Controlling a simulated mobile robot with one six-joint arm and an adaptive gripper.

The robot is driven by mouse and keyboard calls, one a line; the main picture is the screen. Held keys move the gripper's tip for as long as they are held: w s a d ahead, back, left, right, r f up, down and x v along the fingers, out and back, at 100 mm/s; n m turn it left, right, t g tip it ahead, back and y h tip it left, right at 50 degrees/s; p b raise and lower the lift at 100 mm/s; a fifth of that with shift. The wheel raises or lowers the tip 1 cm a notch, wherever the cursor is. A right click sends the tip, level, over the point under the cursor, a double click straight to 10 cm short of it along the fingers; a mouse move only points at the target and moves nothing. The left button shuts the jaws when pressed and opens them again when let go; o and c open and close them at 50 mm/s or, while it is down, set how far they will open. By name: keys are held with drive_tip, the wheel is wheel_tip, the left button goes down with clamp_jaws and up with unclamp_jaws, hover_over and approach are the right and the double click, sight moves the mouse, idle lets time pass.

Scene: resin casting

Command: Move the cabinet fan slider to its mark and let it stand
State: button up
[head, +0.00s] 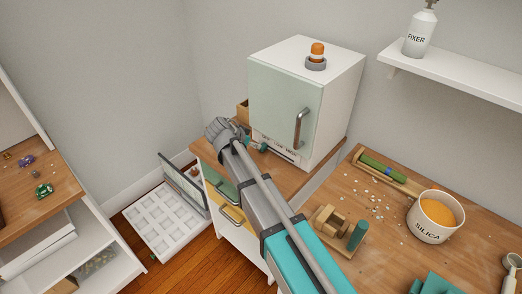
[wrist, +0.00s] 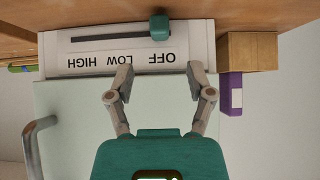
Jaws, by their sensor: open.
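The cabinet (head: 285,106) has a pale green door and a slider panel along its lower front. In the wrist view the white panel (wrist: 85,58) appears upside down, with a dark slot and the marks OFF, LOW and HIGH. The teal slider knob (wrist: 159,27) is at the OFF end of the slot. My gripper (wrist: 160,78) is open and empty, its fingertips apart from the knob and level with the panel's lettering edge. In the head view my wrist partly hides the gripper at the panel's left end.
A curved door handle (head: 302,127) stands out from the door, near the panel. In the wrist view a wooden block (wrist: 248,50) and a purple item (wrist: 232,93) lie beyond the OFF end. The silica tub (head: 436,217) stands on the bench at right.

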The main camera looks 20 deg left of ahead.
sight(263, 147)
drive_tip(key=shift+b+x, duration=2.6)
drive_tip(key=shift+x, duration=1.5)
clamp_jaws()
